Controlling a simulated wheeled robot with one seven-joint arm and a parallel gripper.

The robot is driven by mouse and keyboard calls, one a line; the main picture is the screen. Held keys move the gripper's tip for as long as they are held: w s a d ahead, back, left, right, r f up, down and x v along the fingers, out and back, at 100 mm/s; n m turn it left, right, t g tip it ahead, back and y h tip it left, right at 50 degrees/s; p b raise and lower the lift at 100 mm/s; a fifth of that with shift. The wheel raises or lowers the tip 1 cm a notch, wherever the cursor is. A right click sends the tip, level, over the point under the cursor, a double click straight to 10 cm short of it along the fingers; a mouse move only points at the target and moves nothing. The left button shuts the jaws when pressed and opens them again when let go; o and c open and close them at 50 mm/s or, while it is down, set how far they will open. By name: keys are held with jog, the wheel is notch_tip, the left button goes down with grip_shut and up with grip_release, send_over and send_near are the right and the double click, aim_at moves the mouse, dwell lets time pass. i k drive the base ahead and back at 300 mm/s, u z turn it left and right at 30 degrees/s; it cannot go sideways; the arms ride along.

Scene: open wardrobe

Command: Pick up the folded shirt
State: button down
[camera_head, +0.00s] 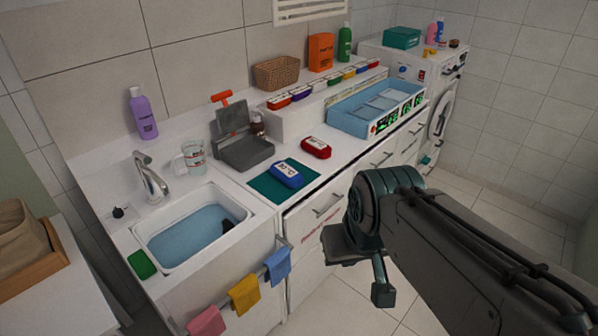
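I cannot make out a folded shirt for certain in the head view. Small pink (207,322), yellow (244,295) and blue (277,266) cloths hang over a rail on the front of the sink cabinet. A tan cloth-like bundle (22,240) sits in a wooden tray at the left edge, partly cut off. My gripper (368,270) hangs above the floor in front of the drawers, apart from the counter. One finger shows clearly, nothing is seen held, and its opening is unclear from this angle.
A sink (190,232) with blue water is at left. A blue box (287,175) lies on a green mat, with a red box (315,147) behind it. A light-blue tray (372,112) and a washing machine (437,110) stand farther right. Tiled floor (490,235) is open at right.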

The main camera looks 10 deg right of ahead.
aim_at(287, 174)
jog(key=z, duration=0.3)
jog(key=i, duration=0.95)
jog(key=u, duration=0.75)
jog(key=k, duration=0.4)
jog(key=z, duration=0.95)
jog(key=i, duration=0.85)
jog(key=u, duration=0.1)
